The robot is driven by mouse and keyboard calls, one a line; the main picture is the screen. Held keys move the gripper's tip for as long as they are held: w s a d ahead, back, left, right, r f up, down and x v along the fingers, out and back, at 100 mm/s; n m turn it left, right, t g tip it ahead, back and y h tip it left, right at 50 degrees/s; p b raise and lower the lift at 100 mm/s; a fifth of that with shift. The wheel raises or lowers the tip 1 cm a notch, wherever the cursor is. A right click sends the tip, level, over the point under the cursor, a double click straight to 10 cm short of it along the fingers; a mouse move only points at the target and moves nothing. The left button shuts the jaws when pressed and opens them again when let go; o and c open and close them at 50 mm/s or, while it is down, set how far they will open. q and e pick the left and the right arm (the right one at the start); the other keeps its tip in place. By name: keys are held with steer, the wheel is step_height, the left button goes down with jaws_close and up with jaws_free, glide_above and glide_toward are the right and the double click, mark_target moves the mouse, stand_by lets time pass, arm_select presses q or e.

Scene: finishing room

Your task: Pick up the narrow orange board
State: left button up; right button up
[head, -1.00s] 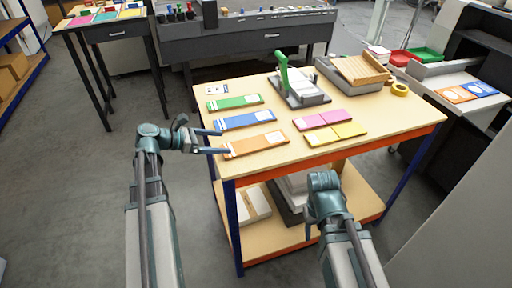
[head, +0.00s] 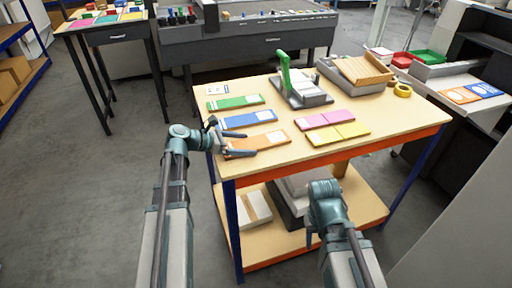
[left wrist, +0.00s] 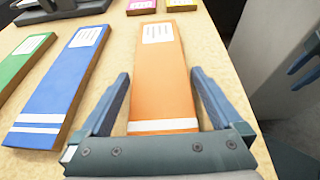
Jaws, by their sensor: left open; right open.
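The narrow orange board (head: 266,142) lies flat at the near left of the table, with a white label and a white stripe near one end. In the left wrist view the orange board (left wrist: 165,85) runs away from me between the fingers. My left gripper (head: 237,145) is open at the board's left end, one finger on each side. In the left wrist view the left gripper's fingers (left wrist: 160,103) stand apart from the board's edges. My right gripper (head: 312,238) is low, in front of the table's near edge, away from the board; its fingers are mostly hidden.
A blue board (head: 247,120) and a green board (head: 235,102) lie beyond the orange one. Pink (head: 325,119) and yellow (head: 339,133) boards lie to the right. A green-handled press (head: 302,92) and a wooden tray (head: 358,70) stand farther back.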

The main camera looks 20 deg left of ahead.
arm_select(q)
steer(key=c, duration=1.1)
steer(key=shift+r, duration=0.1)
